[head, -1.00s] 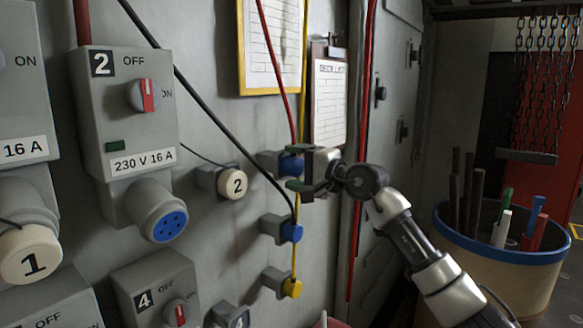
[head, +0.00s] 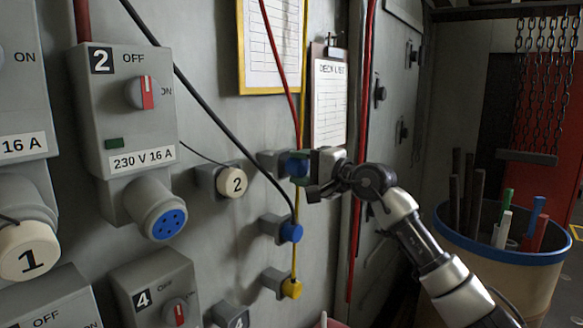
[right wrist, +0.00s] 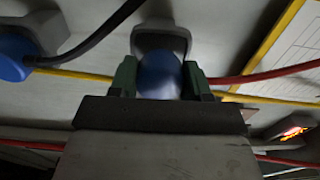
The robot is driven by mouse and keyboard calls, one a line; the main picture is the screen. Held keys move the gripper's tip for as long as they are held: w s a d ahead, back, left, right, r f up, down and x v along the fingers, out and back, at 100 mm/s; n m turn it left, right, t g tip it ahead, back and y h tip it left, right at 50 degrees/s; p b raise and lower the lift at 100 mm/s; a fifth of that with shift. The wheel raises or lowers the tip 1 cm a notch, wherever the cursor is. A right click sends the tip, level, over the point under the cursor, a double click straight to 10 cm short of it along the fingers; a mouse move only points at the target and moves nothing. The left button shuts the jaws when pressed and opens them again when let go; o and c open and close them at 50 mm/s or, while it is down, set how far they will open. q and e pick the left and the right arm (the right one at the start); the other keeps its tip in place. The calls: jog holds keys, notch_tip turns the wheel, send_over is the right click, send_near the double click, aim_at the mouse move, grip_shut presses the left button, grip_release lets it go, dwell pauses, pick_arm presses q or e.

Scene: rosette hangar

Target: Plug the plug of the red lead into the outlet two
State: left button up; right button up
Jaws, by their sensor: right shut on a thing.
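The red lead (head: 279,60) hangs down the wall to its blue plug (head: 293,164), which sits at a grey wall holder (head: 271,162). My right gripper (head: 300,168) is shut on this plug. In the right wrist view the plug (right wrist: 160,74) is between the two green finger pads, in front of the grey holder (right wrist: 160,40). Outlet two is the blue round socket (head: 168,222) under the grey box marked 2 (head: 130,120). Its face is uncovered, and the switch (head: 148,94) has its red mark upright, towards OFF. My left gripper is out of view.
A cap marked 2 (head: 233,183) sits on a wall holder between outlet and plug. The black lead (head: 215,115) slants across the wall to another blue plug (head: 291,232). A yellow plug (head: 292,288) sits below. A bin (head: 500,245) stands at the right.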

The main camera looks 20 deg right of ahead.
aim_at(304, 169)
jog(key=shift+b+v, duration=1.25)
jog(key=shift+v, duration=1.15)
jog(key=shift+f, duration=0.1)
